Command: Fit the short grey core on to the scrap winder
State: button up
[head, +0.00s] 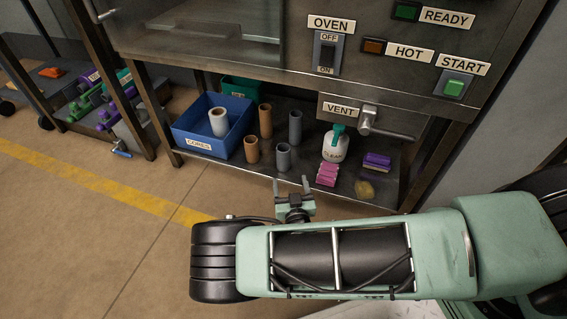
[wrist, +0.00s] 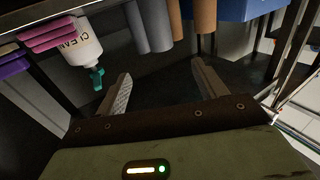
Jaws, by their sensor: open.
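The short grey core (head: 283,157) stands upright on the shelf under the oven, in front of a taller grey core (head: 295,127). In the wrist view, which looks upside down, two grey cores hang from the top; the right one (wrist: 157,25) seems to be the short one. My gripper (head: 295,188) is open and empty, in front of the shelf edge and apart from the cores. Its fingers (wrist: 163,82) show spread in the wrist view. I cannot pick out the scrap winder in either view.
Two brown cores (head: 251,149) stand left of the grey ones, beside a blue CORES bin (head: 192,141) holding a pale core. A vent handle (head: 385,130) juts out above. Floor at left is clear.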

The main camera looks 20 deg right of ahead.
jog(key=b, duration=0.5)
send_near(282, 146)
jog(key=w, duration=0.1)
jog(key=w+d, duration=0.1)
jog(key=w, duration=0.1)
jog(key=shift+w, duration=0.25)
jog(key=shift+w+b, duration=0.3)
jog(key=shift+w, duration=0.25)
jog(key=w+b, duration=0.2)
jog(key=w, duration=0.1)
jog(key=w+b, duration=0.1)
jog(key=b, duration=0.1)
jog(key=shift+w+d+f, duration=0.15)
jog(key=shift+d+f, duration=0.15)
jog(key=shift+f, duration=0.05)
jog(key=shift+w+d+r, duration=0.1)
jog(key=shift+w+r, duration=0.1)
jog(key=shift+w, duration=0.2)
jog(key=c, duration=1.1)
jog(key=shift+o, duration=0.2)
